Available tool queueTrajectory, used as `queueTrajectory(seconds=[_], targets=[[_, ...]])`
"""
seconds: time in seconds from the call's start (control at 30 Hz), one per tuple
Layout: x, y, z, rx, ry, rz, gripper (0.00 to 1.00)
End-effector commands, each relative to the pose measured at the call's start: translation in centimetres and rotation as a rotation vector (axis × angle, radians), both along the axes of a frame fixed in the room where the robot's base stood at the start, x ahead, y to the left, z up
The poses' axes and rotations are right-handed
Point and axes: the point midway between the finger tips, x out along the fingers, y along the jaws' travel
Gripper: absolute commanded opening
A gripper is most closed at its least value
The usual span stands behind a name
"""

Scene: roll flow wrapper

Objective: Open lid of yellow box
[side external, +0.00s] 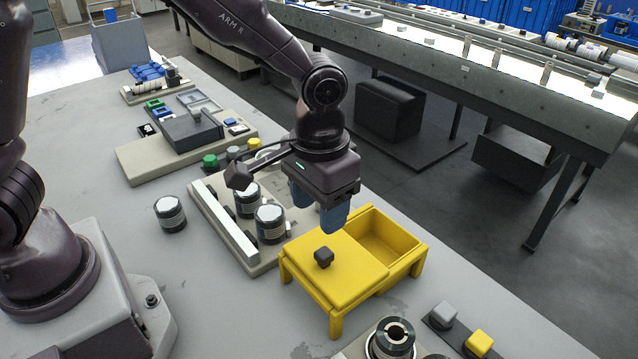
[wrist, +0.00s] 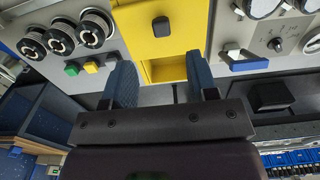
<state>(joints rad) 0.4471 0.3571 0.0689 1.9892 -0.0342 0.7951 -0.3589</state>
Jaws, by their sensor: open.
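The yellow box (side external: 408,262) stands on short legs on the grey table. Its flat yellow lid (side external: 345,278) covers the near-left part, and an empty yellow compartment shows uncovered at the right. A dark square knob (side external: 323,257) stands on the lid; it also shows in the wrist view (wrist: 161,26), ahead of the fingers. My gripper (side external: 318,208) is above the box's far-left edge, pointing down, with blue fingers. In the wrist view my gripper (wrist: 162,76) is open and empty, its fingers spread apart. It is clear of the knob.
A beige fixture (side external: 225,235) with dark-and-silver cylinders stands close left of the box. One cylinder (side external: 170,214) stands alone on the table. A round metal part (side external: 392,338) and grey and yellow buttons (side external: 479,343) are near the box's front right. A conveyor (side external: 500,85) runs behind.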

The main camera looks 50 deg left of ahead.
Motion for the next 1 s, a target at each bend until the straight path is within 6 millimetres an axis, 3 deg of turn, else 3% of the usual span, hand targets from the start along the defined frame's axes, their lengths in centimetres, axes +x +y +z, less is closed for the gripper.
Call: queueTrajectory(seconds=[0.1, 0.23, 0.7, 0.8, 1.0], targets=[[0.1, 0.0, 2.0, -0.002, -0.004, 0.0, 0.53], [0.0, 0.0, 3.2, 0.0, -0.002, 0.0, 0.53], [0.0, 0.0, 3.5, 0.001, 0.001, -0.027, 0.53], [-1.8, 0.8, 3.1, 0.01, 0.029, -0.108, 0.53], [-5.0, 4.4, 6.9, -0.021, -0.051, -0.164, 0.53]])
